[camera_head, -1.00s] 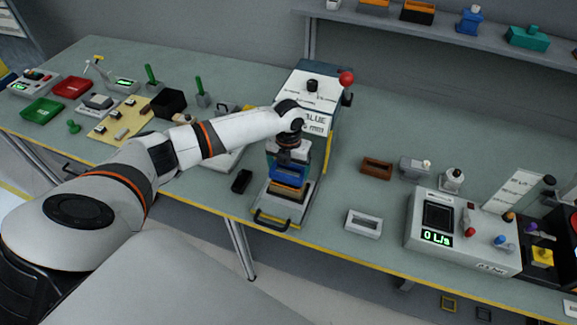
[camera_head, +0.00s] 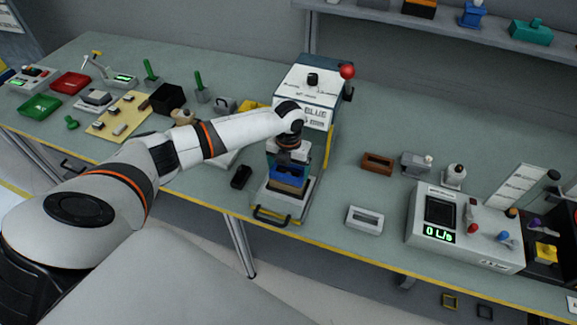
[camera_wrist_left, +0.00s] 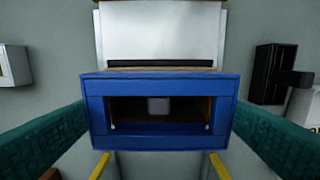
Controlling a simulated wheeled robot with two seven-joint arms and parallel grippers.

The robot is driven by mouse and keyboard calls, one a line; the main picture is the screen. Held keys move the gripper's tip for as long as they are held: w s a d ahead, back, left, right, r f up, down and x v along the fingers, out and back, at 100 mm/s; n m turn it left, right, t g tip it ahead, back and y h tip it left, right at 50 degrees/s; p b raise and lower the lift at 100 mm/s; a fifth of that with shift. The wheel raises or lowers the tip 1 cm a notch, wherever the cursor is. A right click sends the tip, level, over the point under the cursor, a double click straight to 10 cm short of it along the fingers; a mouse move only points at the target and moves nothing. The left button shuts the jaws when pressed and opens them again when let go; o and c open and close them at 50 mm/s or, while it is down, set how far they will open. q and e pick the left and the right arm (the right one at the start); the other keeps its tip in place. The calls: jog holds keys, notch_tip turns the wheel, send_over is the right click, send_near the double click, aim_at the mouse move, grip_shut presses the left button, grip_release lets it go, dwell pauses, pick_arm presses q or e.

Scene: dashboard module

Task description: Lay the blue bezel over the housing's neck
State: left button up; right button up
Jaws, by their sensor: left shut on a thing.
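The blue bezel (camera_head: 288,179) is a rectangular frame below my left wrist in the head view. In the left wrist view the bezel (camera_wrist_left: 160,77) fills the middle, roughly level, between the two teal fingers of my left gripper (camera_wrist_left: 158,118), which is shut on it. A brownish interior and a small pale block show through its opening. The housing is mostly hidden under the bezel; I cannot tell whether they touch. Both are over the base of the press-like station (camera_head: 278,206). My right gripper is not in view.
The station's white head (camera_head: 310,85) with a red knob (camera_head: 347,71) stands behind my wrist. A black block (camera_head: 241,177) lies left of the base. A brown frame (camera_head: 377,163), a pale frame (camera_head: 365,219) and a meter box (camera_head: 462,236) stand to the right.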

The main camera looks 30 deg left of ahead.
pick_arm(q)
jog(key=o, duration=0.7)
notch_tip(320, 180, up, 12)
jog(key=b, duration=0.2)
jog(key=shift+b, duration=0.4)
jog(key=shift+f, duration=0.1)
